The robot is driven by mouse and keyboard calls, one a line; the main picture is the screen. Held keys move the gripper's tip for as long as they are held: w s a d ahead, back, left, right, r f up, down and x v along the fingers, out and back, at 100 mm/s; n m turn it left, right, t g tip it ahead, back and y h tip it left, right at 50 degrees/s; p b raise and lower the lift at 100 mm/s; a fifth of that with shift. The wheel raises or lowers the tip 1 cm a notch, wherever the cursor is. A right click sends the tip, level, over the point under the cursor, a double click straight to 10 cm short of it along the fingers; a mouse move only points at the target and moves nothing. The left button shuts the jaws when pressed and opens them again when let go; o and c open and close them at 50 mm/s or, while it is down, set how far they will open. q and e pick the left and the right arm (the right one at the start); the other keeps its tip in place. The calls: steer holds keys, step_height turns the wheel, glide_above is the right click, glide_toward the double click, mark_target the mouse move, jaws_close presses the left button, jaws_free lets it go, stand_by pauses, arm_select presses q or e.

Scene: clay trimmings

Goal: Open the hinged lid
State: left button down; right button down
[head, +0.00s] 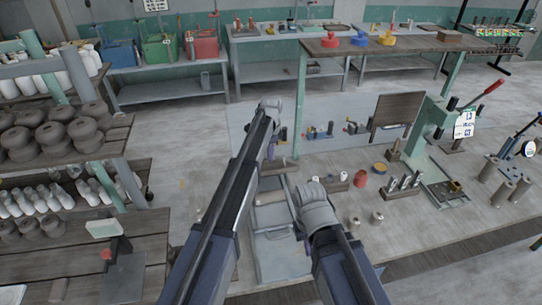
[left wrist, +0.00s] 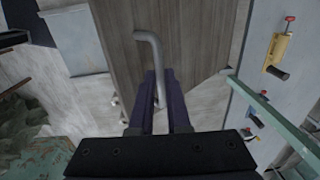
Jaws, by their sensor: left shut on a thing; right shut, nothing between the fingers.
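The lid (left wrist: 190,45) shows in the left wrist view as a brown wood-grained panel with a bent grey metal bar handle (left wrist: 148,38). My left gripper (left wrist: 160,78) is shut on this handle, with its two dark fingers on either side of the bar. In the head view my left gripper (head: 271,104) is at the far end of the left arm, and that arm hides much of what lies behind it. I cannot make out the lid clearly there. My right gripper (head: 312,189) is shut and empty, lower and to the right, above a grey open box (head: 284,262).
A bench with a green press (head: 432,130) and small tools stands to the right. Shelves of clay pots (head: 48,135) stand at the left.

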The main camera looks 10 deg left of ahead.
arm_select(q)
steer(key=shift+w+a, duration=0.25)
steer(key=shift+w, duration=0.15)
steer(key=c, duration=1.2)
jaws_free()
steer(key=shift+c, duration=0.2)
steer(key=shift+o, duration=0.8)
steer(key=shift+w+f, duration=0.2)
steer(key=shift+o, duration=1)
steer(key=shift+s, duration=0.1)
arm_select(e)
steer(key=shift+w+f, duration=0.15)
steer(key=shift+w, duration=0.15)
arm_select(q)
steer(key=shift+d, duration=0.1)
arm_select(e)
steer(key=shift+a, duration=0.1)
